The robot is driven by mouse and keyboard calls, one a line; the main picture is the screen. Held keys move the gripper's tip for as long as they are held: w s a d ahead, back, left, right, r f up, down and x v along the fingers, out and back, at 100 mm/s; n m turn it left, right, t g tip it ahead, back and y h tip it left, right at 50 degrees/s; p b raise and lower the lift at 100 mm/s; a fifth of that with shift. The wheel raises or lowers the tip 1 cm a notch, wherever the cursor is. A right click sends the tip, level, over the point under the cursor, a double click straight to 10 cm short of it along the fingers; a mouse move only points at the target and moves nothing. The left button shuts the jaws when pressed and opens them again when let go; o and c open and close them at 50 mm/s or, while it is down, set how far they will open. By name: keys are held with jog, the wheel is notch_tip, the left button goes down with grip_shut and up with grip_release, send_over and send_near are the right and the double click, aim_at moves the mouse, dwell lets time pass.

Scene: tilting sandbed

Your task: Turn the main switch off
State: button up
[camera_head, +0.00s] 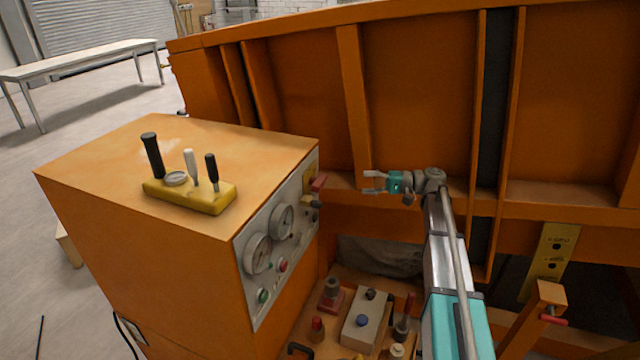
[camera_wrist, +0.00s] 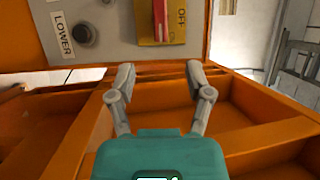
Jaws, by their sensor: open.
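The main switch has a red handle (camera_head: 318,182) on a yellow plate at the far upper end of the cabinet's control panel. In the wrist view the red handle (camera_wrist: 161,20) stands at the top, cut by the frame edge. The word OFF is on the yellow plate (camera_wrist: 182,22) to its right. I cannot tell which position the handle is in. My gripper (camera_head: 370,182) is open and empty, to the right of the switch with a gap between. In the wrist view its fingertips (camera_wrist: 160,68) are spread below the handle, apart from it.
The orange cabinet (camera_head: 130,240) carries a yellow lever block (camera_head: 190,194) on top. Its panel has gauges (camera_head: 258,253) and buttons. A knob beside the LOWER label (camera_wrist: 62,34) is left of the switch. An orange ribbed wall (camera_head: 420,90) stands close behind my gripper.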

aim_at(325, 183)
jog(key=a, duration=1.3)
jog(key=shift+a, duration=0.35)
jog(key=c, duration=0.9)
jog(key=shift+a, duration=0.1)
grip_shut()
